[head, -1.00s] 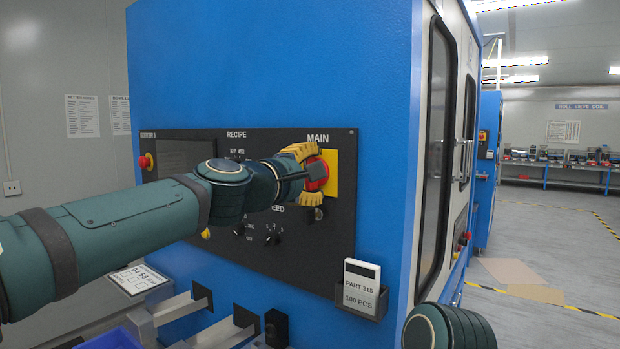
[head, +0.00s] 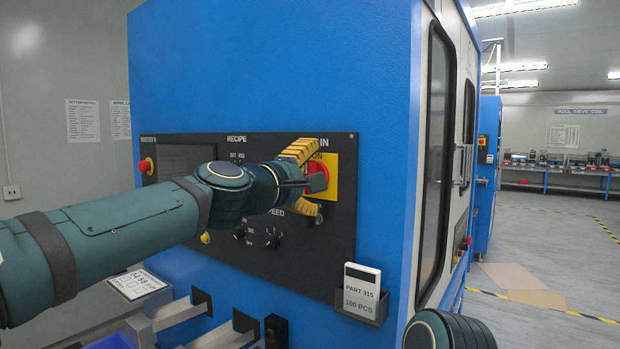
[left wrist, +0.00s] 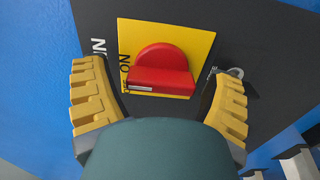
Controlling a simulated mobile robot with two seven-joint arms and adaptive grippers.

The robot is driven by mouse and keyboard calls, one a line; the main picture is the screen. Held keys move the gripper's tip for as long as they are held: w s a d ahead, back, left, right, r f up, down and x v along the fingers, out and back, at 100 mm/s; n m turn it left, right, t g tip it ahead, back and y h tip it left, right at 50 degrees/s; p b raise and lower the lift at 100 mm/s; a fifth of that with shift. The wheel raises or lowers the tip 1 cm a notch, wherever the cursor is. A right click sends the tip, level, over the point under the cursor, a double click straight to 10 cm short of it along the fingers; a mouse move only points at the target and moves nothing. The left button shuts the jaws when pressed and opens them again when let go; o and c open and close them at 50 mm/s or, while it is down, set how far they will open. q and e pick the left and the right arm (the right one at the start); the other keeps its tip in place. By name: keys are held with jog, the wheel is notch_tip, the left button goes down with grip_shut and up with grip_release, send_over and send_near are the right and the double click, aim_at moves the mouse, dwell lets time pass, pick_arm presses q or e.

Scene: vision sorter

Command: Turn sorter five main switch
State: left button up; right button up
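The main switch (head: 315,178) is a red rotary knob on a yellow plate (head: 332,166) on the sorter's black panel. My left gripper (head: 308,180) is in front of it, with one yellow finger above the knob and one below. In the left wrist view the fingers of the left gripper (left wrist: 158,72) are spread wide, with clear gaps to the red knob (left wrist: 160,72). Its handle bar lies across that picture, its white-marked end near the partly hidden "OFF" lettering; "ON" shows beside it. My right gripper is out of view.
The blue sorter cabinet (head: 270,70) carries the panel, with smaller knobs (head: 272,240) below and a red button (head: 146,165) at left. A card holder (head: 362,300) juts from the lower right corner. Floor is open at right.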

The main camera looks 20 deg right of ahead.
pick_arm(q)
jog(key=shift+f, duration=0.15)
jog(key=v, duration=0.8)
dwell(0.6)
